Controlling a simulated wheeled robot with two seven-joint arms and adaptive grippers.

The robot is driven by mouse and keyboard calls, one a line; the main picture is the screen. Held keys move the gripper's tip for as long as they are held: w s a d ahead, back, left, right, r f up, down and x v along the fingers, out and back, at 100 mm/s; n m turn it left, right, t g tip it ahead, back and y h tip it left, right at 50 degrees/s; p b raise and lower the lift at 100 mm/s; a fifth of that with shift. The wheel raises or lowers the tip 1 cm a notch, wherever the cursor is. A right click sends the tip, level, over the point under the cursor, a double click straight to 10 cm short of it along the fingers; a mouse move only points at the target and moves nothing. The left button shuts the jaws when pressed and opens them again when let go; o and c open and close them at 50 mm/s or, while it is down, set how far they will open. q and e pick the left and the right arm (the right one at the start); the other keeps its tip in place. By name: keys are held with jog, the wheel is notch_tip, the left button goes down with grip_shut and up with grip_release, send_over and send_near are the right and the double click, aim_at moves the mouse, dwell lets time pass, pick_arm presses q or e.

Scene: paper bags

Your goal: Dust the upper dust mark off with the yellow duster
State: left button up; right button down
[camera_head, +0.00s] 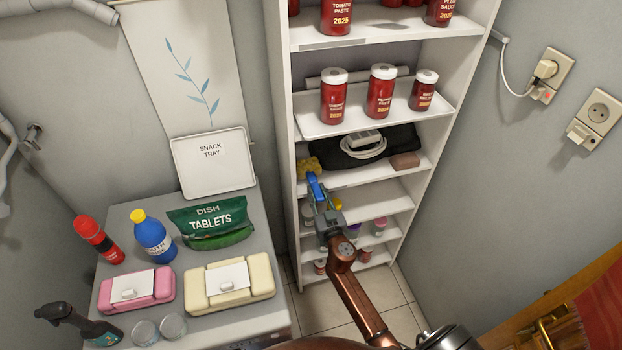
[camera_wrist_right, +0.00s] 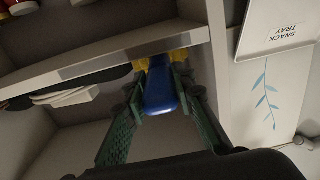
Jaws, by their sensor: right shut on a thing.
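The yellow duster has a yellow head (camera_head: 309,165) and a blue handle (camera_head: 316,188). My right gripper (camera_head: 325,212) is shut on the blue handle, with the head pointing away from it. The head is at the left end of the shelf with the black cloth, close to the left upright; I cannot tell whether it touches a surface. In the right wrist view the blue handle (camera_wrist_right: 160,90) lies between the green fingers, and bits of the yellow head (camera_wrist_right: 180,68) show behind the shelf edge. I cannot make out a dust mark. My left gripper is not in view.
The white shelf unit (camera_head: 290,110) holds red jars (camera_head: 380,92) on a tray above, and a power strip (camera_head: 362,140) on black cloth. A brown block (camera_head: 404,161) sits at that shelf's right.

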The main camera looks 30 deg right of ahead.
jog(key=shift+r, duration=0.2)
jog(key=shift+r+p, duration=0.45)
jog(key=shift+p, duration=0.05)
jog(key=v, duration=1.7)
jog(key=shift+r, duration=0.4)
